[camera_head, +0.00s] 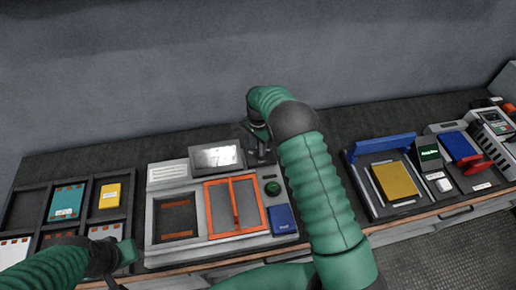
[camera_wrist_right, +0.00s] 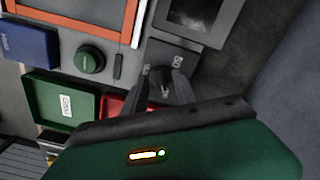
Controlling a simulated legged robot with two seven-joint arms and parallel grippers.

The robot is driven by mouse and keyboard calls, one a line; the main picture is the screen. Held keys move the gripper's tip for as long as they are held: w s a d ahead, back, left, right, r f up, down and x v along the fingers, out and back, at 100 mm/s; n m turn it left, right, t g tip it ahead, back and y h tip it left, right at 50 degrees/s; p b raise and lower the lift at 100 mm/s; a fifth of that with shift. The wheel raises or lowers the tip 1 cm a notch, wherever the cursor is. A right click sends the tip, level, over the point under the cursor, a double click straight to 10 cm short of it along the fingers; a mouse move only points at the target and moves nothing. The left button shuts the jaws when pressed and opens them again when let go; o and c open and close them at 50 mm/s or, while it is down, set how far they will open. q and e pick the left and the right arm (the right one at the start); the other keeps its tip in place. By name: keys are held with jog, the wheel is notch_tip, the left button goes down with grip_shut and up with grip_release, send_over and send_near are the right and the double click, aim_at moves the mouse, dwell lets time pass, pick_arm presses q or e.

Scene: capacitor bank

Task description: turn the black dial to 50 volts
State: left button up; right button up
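The grey capacitor console (camera_head: 160,222) stands on the bench in the middle of the head view, with a screen (camera_head: 217,157) at its top. My right gripper (camera_head: 260,152) points down just right of the screen. In the right wrist view its two dark fingers (camera_wrist_right: 163,74) stand apart by a narrow gap, close to a small pale mark (camera_wrist_right: 178,62) beside the screen (camera_wrist_right: 196,14). I cannot make out the black dial clearly; the gripper covers that area. My left gripper (camera_head: 108,256) is low at the left, over the trays; its fingers do not show clearly.
An orange-framed panel (camera_head: 207,213), a round green-topped button (camera_head: 272,188) and a blue block (camera_head: 283,219) lie on the console. A dark tray (camera_head: 28,208) is at left. A device with a yellow plate (camera_head: 396,181) is at right. A wall (camera_head: 150,70) rises behind.

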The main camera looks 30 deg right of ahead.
notch_tip(320, 180, down, 2)
jog(key=shift+d+f, duration=0.45)
jog(key=shift+f, duration=0.05)
jog(key=shift+a+r, duration=0.1)
jog(key=shift+a, duration=0.15)
grip_shut()
